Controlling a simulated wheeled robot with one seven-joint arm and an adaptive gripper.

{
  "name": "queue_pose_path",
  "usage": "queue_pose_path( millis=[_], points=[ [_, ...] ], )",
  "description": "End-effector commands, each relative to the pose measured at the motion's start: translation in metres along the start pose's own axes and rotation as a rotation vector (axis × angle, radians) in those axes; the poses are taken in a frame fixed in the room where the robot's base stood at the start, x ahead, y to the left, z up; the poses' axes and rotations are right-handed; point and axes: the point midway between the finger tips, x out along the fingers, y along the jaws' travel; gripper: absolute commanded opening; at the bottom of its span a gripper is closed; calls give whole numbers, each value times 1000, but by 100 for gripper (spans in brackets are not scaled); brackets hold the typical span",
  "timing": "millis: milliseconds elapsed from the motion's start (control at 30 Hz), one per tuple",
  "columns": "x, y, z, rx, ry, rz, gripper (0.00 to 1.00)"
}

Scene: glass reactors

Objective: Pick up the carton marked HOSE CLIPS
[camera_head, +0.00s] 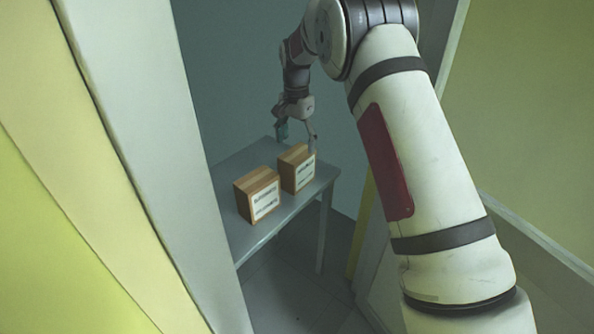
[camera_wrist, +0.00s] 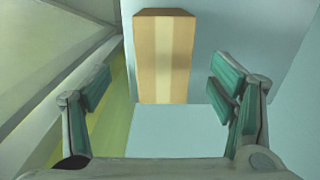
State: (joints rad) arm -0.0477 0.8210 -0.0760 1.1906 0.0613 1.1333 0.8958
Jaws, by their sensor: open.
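Two brown cartons with white labels stand on a grey table (camera_head: 240,160) in the head view. One is the nearer left carton (camera_head: 258,196); the other is the farther right carton (camera_head: 297,169). The label print is too small to read, so I cannot tell which is marked HOSE CLIPS. My gripper (camera_head: 297,138) is open and empty, at the far carton, with one finger close to its right edge. In the wrist view, one carton (camera_wrist: 165,55) with a pale tape strip appears beyond and between the spread fingers, its label hidden. I cannot tell whether a finger touches it.
A pale door frame or wall edge (camera_head: 150,150) rises left of the table, and a yellow-green wall (camera_head: 520,120) stands at right. My arm reaches through between them. The two cartons stand close together with a narrow gap. The table's left far part is bare.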

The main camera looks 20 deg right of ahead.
Motion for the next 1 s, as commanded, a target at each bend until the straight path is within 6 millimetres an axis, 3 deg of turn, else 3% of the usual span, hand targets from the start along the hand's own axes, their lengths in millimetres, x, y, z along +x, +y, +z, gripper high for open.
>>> queue_pose_path(
  millis=[200,533,833,1000],
  points=[
    [39,0,0,-1,-1,1,78],
    [58,-1,-3,0,0,0,78],
    [98,-4,-10,-1,0,0,78],
    [102,-4,-10,-1,1,-1,78]
  ],
)
